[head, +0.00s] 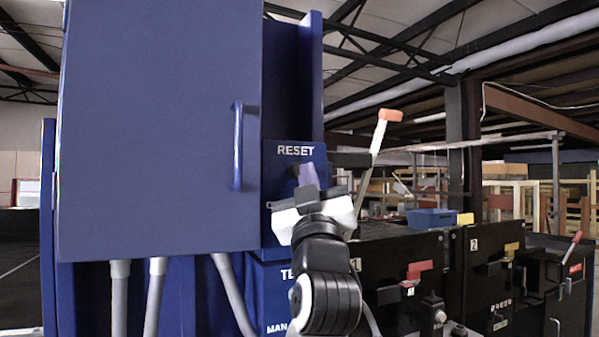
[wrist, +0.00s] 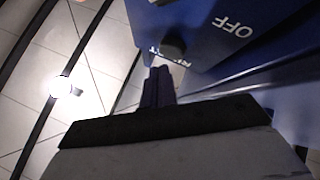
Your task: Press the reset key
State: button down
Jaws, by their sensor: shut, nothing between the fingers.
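The reset key, a dark round button (wrist: 173,46), stands on the blue panel (wrist: 205,55) beside partly covered white lettering in the wrist view. In the head view the white RESET label (head: 295,151) shows on the blue cabinet, and my gripper hides most of what lies below it. My gripper (head: 307,172) is in front of the panel just below that label. Its dark fingers (wrist: 159,72) are together and empty. In the wrist view their tips are just below the button; I cannot tell whether they touch it.
A large blue cabinet door (head: 160,130) with a vertical handle (head: 237,147) stands left of my gripper. A lever with an orange end (head: 390,115) rises at right. Black machine units (head: 400,255) with coloured handles fill the lower right. An OFF label (wrist: 232,27) shows on the panel.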

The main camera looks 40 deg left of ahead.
jog(key=shift+w+a, duration=0.1)
jog(key=shift+a, duration=0.05)
jog(key=shift+a, duration=0.25)
jog(key=shift+w+a, duration=0.25)
jog(key=shift+a, duration=0.2)
dwell(1.0)
dwell(0.3)
jog(key=shift+s+d, duration=0.35)
jog(key=shift+d, duration=0.5)
jog(key=d, duration=0.1)
jog(key=s+d, duration=0.1)
jog(key=d, duration=0.1)
jog(key=s+d+b, duration=0.1)
jog(key=shift+d, duration=0.3)
dwell(0.6)
